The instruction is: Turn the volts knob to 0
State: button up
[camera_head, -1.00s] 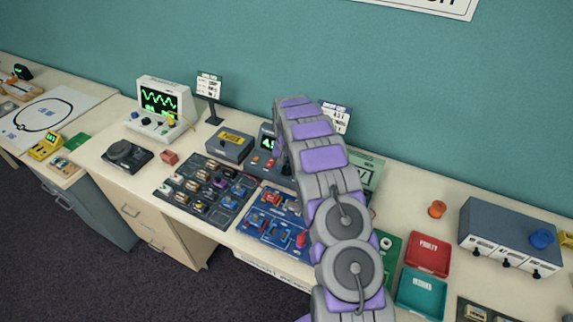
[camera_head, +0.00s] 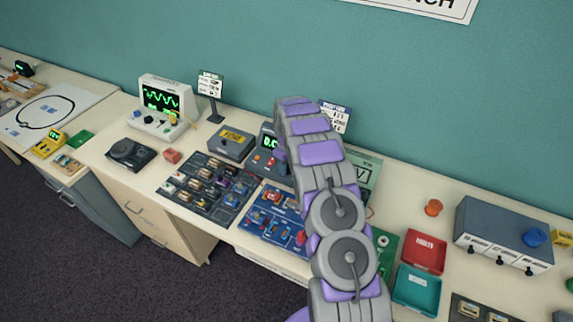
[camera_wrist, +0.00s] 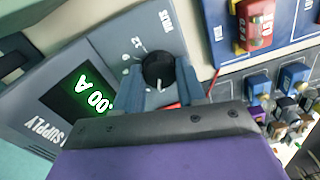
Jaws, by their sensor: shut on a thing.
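The power supply (camera_wrist: 78,125) is a grey-blue box with a sloped panel. My gripper (camera_wrist: 159,74) is shut on the knob, one blue finger on each side. The knob's white pointer line faces down in the picture, toward my gripper; any mark there is hidden. The green display (camera_wrist: 85,95) ends in ".00 A" in the wrist view. In the head view, the supply's display (camera_head: 268,142) starts with "0." and my arm hides the rest.
A blue circuit board (camera_head: 262,222) and a dark board of several components (camera_head: 190,203) lie in front of the supply. A grey box (camera_head: 231,143) stands left of it. Red (camera_head: 422,251) and teal (camera_head: 410,296) trays lie right of my arm.

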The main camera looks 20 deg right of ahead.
jog(key=shift+r+n, duration=0.15)
jog(key=shift+n, duration=0.95)
jog(key=o, duration=1.1)
jog(key=shift+d, duration=0.1)
jog(key=shift+c, duration=0.2)
notch_tip(320, 180, up, 17)
jog(key=shift+p, duration=0.45)
